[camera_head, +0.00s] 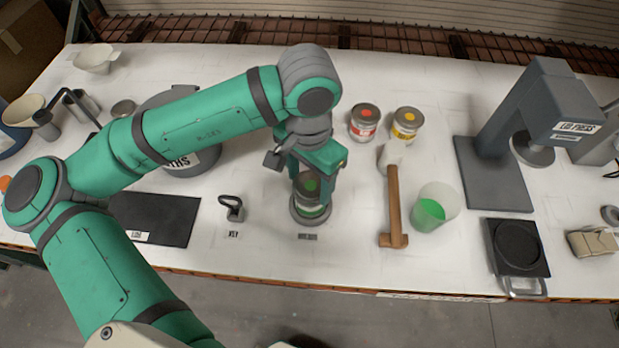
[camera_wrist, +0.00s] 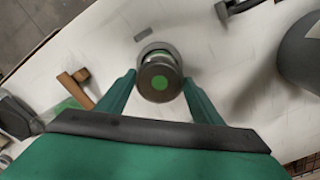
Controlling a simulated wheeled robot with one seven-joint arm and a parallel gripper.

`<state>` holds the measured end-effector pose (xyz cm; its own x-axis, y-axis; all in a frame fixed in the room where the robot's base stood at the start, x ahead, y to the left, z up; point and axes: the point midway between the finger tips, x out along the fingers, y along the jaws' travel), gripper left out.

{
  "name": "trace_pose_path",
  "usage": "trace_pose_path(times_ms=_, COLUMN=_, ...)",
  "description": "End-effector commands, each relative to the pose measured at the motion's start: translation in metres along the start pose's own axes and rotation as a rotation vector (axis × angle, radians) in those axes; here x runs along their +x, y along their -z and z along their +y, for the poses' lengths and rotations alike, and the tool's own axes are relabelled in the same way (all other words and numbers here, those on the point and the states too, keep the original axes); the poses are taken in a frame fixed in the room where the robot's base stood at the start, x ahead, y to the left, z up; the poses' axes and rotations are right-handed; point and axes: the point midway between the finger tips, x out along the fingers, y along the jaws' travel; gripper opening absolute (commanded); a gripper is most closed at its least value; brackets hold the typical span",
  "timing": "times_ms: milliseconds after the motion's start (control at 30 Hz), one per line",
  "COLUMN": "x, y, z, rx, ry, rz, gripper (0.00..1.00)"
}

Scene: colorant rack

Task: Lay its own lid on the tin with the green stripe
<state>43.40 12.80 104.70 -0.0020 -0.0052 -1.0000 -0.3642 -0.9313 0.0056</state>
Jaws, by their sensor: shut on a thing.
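The tin with the green stripe (camera_head: 312,209) stands upright on a dark round base near the table's front edge. A dark grey lid with a green dot (camera_head: 309,184) is directly over its top. The lid also shows in the wrist view (camera_wrist: 160,82), held between the two fingers. My gripper (camera_head: 307,178) points down over the tin and is shut on the lid. In the wrist view the lid covers most of the tin behind it. I cannot tell whether the lid touches the tin's rim.
A mallet (camera_head: 394,205) and a cup with green contents (camera_head: 434,207) are right of my gripper. A key-like tool (camera_head: 232,207) lies left. A press (camera_head: 515,130) stands far right.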

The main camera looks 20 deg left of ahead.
Motion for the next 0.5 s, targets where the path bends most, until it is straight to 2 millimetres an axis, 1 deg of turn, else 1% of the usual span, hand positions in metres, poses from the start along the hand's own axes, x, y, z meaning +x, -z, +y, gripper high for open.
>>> trace_pose_path(times_ms=500, x=0.0107, y=-0.0002, z=0.0000, rx=0.000, ry=-0.001, rz=0.000, gripper=0.40)
